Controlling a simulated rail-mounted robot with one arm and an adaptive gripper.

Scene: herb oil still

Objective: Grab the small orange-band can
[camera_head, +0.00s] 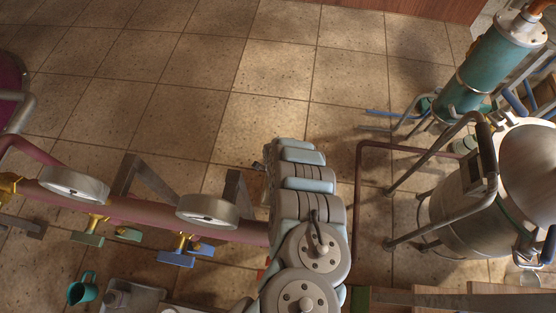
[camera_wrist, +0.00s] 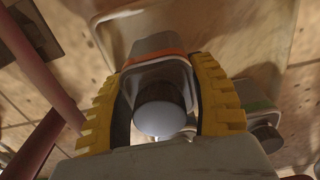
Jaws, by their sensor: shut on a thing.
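The small orange-band can (camera_wrist: 158,45) shows in the wrist view, a grey can with an orange stripe around its shoulder and a dark, pale-topped cap facing the camera. My gripper (camera_wrist: 158,72) has its yellow, ridged fingers on the left and right sides of the can, shut on it. The can's lower part is hidden behind its shoulder and cap. In the head view my arm shows, but the gripper and this can cannot be made out.
A similar can with a green band (camera_wrist: 262,106) stands close to the right finger. A pale tray (camera_wrist: 255,30) lies behind the cans. Dark red pipes (camera_wrist: 38,75) run at the left. In the head view, a teal jug (camera_head: 82,290) stands at bottom left and a metal still (camera_head: 465,215) at right.

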